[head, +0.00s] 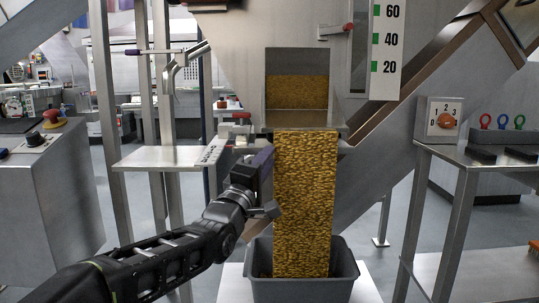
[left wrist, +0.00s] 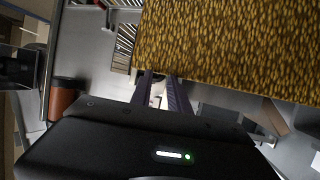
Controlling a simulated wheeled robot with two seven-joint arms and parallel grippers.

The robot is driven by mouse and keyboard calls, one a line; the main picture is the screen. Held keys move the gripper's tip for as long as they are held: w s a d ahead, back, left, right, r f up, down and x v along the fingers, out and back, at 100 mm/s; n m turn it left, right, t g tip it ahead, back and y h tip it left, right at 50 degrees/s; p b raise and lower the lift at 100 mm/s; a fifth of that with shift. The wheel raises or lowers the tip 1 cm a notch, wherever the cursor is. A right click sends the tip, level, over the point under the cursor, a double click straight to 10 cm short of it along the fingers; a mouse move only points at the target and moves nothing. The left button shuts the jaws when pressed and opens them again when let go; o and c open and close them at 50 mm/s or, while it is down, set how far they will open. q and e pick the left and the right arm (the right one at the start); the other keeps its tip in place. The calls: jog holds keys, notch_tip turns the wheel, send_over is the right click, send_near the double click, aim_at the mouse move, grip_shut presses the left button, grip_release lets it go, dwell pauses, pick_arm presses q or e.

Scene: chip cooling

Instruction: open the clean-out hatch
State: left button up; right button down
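A steel chute (head: 298,62) stands in the middle of the head view, with golden-brown chips behind its square opening. Below its ledge (head: 305,118) a broad sheet of chips (head: 304,195) comes down into a grey bin (head: 304,291). I cannot make out a separate hatch door. My left gripper (head: 262,150) is just left of this sheet, under the grey blocks beside the ledge. In the left wrist view its fingers (left wrist: 160,92) are a little apart, with a small pale thing visible between them. The chips (left wrist: 230,45) fill the top right there. My right gripper is not in view.
A small steel shelf (head: 160,158) is to the left of the chute. A dial with a red knob (head: 446,120) stands on a steel table (head: 475,155) at the right. A level scale (head: 387,45) hangs above. A grey console (head: 50,190) is at the far left.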

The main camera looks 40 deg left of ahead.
pick_arm(q)
jog(key=shift+s+a+f, duration=0.1)
jog(key=shift+s+f, duration=0.25)
jog(key=shift+f, duration=0.35)
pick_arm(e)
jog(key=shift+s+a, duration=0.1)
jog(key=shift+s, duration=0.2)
